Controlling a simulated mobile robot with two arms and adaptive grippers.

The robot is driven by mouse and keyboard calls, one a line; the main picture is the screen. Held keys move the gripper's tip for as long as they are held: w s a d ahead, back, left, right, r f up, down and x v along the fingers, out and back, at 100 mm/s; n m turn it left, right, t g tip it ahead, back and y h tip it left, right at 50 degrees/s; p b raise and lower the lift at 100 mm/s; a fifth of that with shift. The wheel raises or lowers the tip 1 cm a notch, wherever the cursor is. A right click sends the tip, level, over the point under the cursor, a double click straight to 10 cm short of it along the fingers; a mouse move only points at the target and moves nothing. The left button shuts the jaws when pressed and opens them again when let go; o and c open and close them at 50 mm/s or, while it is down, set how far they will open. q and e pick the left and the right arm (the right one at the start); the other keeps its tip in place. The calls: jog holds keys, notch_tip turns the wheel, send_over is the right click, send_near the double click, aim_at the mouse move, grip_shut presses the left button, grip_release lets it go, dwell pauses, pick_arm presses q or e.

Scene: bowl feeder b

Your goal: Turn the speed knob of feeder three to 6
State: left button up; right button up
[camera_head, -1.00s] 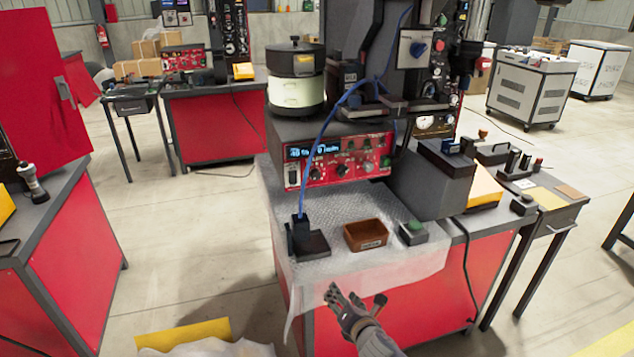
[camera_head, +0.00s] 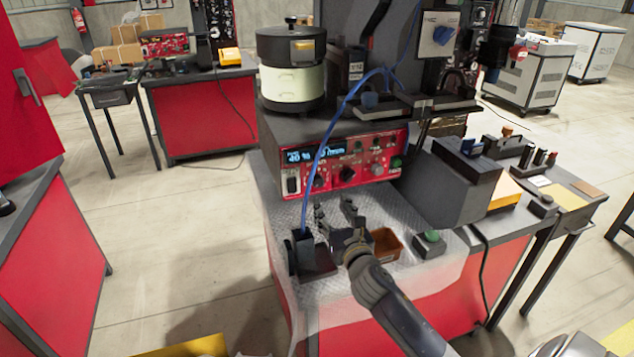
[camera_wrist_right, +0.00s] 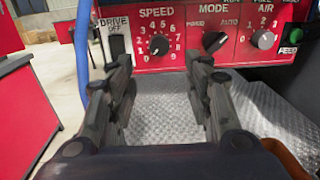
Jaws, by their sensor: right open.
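The speed knob (camera_wrist_right: 159,45) is a round black knob on a red control panel, with a ring of white digits under the word SPEED. It also shows in the head view (camera_head: 318,181), below a lit display (camera_head: 314,155) that seems to read 40 %. The knob's pointer is too small to read surely. I see no number naming the feeder (camera_head: 291,80), which has a black and cream bowl. My right gripper (camera_head: 335,208) is open and empty in front of the panel; in the wrist view its fingers (camera_wrist_right: 160,68) stand either side below the knob, apart from it. My left gripper is out of view.
The mode knob (camera_wrist_right: 215,41) and air knob (camera_wrist_right: 263,39) sit to the right. A blue cable (camera_head: 322,150) hangs before the panel's left part. A brown bin (camera_head: 386,244), a green-button box (camera_head: 430,244) and a dark stand (camera_head: 310,258) are on the bubble-wrapped tabletop.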

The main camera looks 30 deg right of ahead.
aim_at(319, 183)
jog(key=x, duration=0.7)
jog(key=shift+w+r+p, duration=0.15)
jog(key=shift+w+p, duration=0.1)
jog(key=shift+p, duration=0.1)
jog(key=shift+x, duration=0.95)
jog(key=shift+w+d, duration=0.1)
jog(key=shift+c, duration=1)
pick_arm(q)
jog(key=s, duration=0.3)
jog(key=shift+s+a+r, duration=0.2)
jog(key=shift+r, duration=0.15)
pick_arm(e)
jog(key=c, duration=0.9)
